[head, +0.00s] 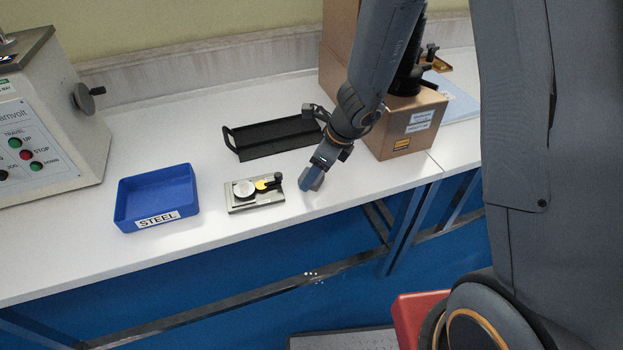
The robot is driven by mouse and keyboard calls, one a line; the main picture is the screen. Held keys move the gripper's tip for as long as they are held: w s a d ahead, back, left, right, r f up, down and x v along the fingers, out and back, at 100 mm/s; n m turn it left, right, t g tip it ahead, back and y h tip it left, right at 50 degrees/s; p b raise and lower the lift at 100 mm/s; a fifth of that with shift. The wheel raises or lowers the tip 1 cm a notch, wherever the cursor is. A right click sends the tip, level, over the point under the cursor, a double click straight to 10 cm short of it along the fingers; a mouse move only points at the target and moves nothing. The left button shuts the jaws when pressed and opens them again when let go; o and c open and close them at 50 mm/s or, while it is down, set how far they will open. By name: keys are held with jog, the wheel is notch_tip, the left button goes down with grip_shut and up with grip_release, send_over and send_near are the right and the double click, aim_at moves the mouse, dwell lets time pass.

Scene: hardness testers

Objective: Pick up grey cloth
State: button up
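My gripper (310,180) points down close over the white table, just right of a small metal plate fixture. A small blue and grey shape shows at its fingertips. I cannot tell whether this is the fingers themselves or a bit of cloth. The gap between the fingers cannot be made out. No grey cloth shows clearly anywhere else in the head view; my arm hides part of the table.
The metal fixture (245,203) with a round dial lies near the front edge. A blue tray (157,215) labelled STEEL is left of it. A black handled tray (270,152) lies behind.

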jog(key=c, duration=0.9)
notch_tip(320, 180, up, 10)
jog(key=p, duration=0.3)
